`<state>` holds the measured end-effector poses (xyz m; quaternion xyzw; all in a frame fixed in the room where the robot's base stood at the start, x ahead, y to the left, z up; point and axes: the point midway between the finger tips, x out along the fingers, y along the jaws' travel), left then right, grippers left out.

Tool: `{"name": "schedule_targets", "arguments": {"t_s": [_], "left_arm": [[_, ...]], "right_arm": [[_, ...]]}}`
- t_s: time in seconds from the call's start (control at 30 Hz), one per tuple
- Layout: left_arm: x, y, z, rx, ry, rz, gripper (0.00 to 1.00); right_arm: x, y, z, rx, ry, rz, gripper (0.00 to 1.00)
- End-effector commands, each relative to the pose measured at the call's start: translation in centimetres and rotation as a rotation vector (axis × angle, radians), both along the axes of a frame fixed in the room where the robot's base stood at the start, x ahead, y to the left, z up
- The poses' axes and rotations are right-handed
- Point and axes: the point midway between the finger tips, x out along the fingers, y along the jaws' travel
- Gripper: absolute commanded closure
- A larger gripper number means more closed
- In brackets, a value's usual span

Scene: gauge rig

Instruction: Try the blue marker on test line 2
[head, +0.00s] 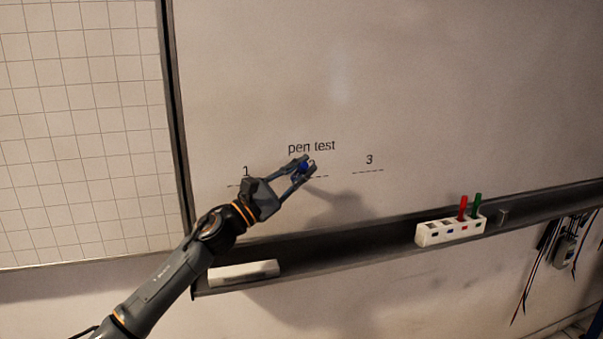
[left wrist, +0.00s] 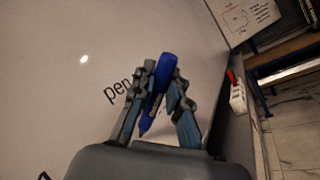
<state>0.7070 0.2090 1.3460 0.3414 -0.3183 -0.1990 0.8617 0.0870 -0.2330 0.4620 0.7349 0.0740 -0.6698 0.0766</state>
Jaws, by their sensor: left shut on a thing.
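My left gripper (head: 301,172) is shut on the blue marker (head: 305,167), in front of the whiteboard below the words "pen test". In the left wrist view the blue marker (left wrist: 159,88) stands between the two fingers, slightly tilted, with its narrow end toward the palm side of the picture. Test line 2 (head: 319,177) is mostly hidden behind my gripper; only a short dashed piece shows at its right, and its number is covered. I cannot tell whether the marker touches the board. My right gripper is not in view.
Dashed line 1 (head: 233,186) and line 3 (head: 368,171) flank the gripper. On the ledge (head: 340,239) stand a white marker holder (head: 432,236) with a red marker (head: 462,208) and a green marker (head: 477,205), and a white eraser-like block (head: 243,271). Cables hang at right.

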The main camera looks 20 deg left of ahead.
Motion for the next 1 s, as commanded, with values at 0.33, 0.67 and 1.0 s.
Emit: {"name": "schedule_targets", "arguments": {"t_s": [0.33, 0.67, 1.0], "left_arm": [[0.4, 0.2, 0.0, 0.0, -0.001, 0.001, 1.0], [1.7, -1.7, -0.1, -0.001, -0.001, 0.0, 1.0], [2.6, -3.1, 0.0, -0.001, 0.0, 0.001, 1.0]], "right_arm": [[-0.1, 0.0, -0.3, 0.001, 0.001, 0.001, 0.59], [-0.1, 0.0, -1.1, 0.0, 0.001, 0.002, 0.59], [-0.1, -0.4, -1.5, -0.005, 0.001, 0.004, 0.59]]}}
